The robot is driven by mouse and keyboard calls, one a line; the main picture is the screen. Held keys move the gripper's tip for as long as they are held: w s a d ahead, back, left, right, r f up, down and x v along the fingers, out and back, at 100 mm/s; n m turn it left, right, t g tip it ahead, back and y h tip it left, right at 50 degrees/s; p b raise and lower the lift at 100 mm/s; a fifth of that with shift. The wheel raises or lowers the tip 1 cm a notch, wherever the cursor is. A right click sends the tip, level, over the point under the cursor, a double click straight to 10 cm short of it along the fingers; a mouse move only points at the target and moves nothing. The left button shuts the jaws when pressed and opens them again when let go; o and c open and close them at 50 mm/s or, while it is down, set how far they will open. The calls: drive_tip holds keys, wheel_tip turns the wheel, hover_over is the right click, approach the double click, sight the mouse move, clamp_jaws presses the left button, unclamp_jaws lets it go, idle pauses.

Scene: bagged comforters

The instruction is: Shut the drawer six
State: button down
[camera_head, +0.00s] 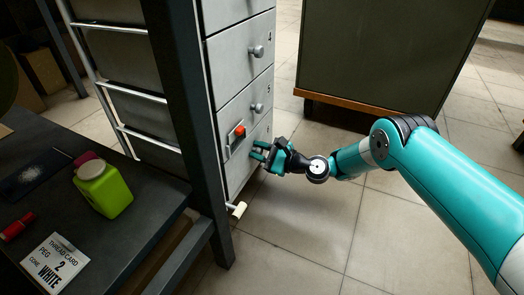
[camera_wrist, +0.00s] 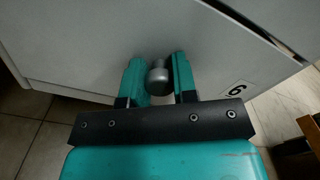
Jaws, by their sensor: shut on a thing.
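The bottom drawer, six (camera_head: 243,176), is a pale grey front low in the cabinet in the head view. Its front fills the upper part of the wrist view (camera_wrist: 80,45), with a "6" label (camera_wrist: 237,88) to the right of the knob. My gripper (camera_head: 262,151) is at this drawer. In the wrist view, my gripper (camera_wrist: 160,75) has one teal finger on each side of the round grey knob (camera_wrist: 158,80) and is shut on it. The gripper hides the knob in the head view. I cannot tell how far out the drawer stands.
Drawers four (camera_head: 240,57) and five (camera_head: 245,104) are above and look closed. A red button on a plate (camera_head: 239,131) is beside drawer six's top. A dark table (camera_head: 130,235) with a green bottle (camera_head: 104,190) stands left. Open tiled floor (camera_head: 310,225) lies in front.

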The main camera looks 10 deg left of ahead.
drive_tip(key=c, duration=0.9)
unclamp_jaws()
drive_tip(key=shift+s+a+r, duration=0.1)
drive_tip(key=shift+a, duration=0.05)
drive_tip(key=shift+d, duration=0.2)
drive_tip(key=shift+d, duration=0.25)
drive_tip(key=p+v, duration=1.6)
drive_tip(key=p, duration=0.3)
drive_tip(key=shift+s+d+p, duration=0.15)
drive_tip(key=shift+d+p, duration=0.2)
drive_tip(key=shift+p, duration=0.05)
